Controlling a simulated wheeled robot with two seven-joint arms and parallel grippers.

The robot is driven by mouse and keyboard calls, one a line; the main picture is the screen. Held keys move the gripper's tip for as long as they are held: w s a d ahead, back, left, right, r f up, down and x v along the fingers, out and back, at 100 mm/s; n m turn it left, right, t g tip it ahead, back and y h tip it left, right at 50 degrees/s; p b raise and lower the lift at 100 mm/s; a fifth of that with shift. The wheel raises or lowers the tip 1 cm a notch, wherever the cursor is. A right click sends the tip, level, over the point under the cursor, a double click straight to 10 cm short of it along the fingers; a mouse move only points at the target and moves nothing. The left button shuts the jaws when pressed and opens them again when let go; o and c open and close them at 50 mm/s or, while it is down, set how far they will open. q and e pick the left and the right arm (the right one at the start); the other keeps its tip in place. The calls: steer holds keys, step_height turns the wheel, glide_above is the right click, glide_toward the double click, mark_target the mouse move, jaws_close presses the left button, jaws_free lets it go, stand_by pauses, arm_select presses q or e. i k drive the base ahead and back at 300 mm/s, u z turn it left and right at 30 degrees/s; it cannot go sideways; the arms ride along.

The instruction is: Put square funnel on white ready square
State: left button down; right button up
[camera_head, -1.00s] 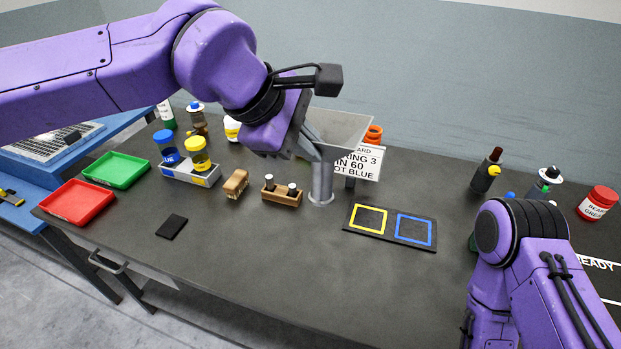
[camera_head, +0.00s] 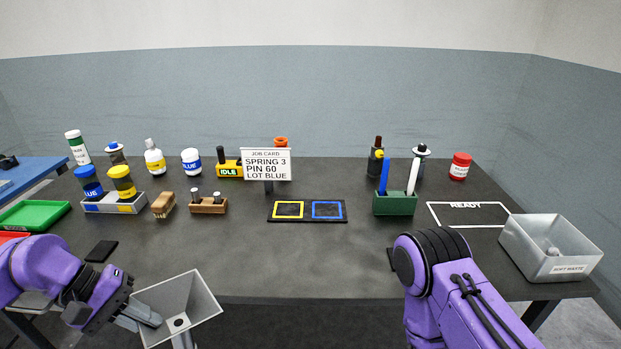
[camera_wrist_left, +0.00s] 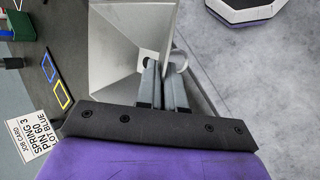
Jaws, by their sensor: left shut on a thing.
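The grey square funnel (camera_head: 192,303) is in the grip of my left gripper (camera_head: 152,318), at the table's front edge at lower left in the head view. Its wide mouth faces up, tilted, and its spout runs out of the picture. In the left wrist view the funnel (camera_wrist_left: 115,50) lies ahead of my left gripper (camera_wrist_left: 165,85), whose fingers are closed on it by the spout. The white ready square (camera_head: 465,205) is an empty outline marked READY on the table at right. My right arm shows at lower right; its gripper does not show.
A grey soft waste bin (camera_head: 540,262) stands right of the ready square. A green holder (camera_head: 394,205) with pens stands to its left. A job card (camera_head: 266,164) and a mat with yellow and blue squares (camera_head: 308,219) are mid-table. The front middle of the table is clear.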

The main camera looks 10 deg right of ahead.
mark_target(472, 215)
steer(key=k, duration=1)
steer(key=z, duration=0.95)
steer(key=i, duration=0.9)
steer(key=z, duration=0.65)
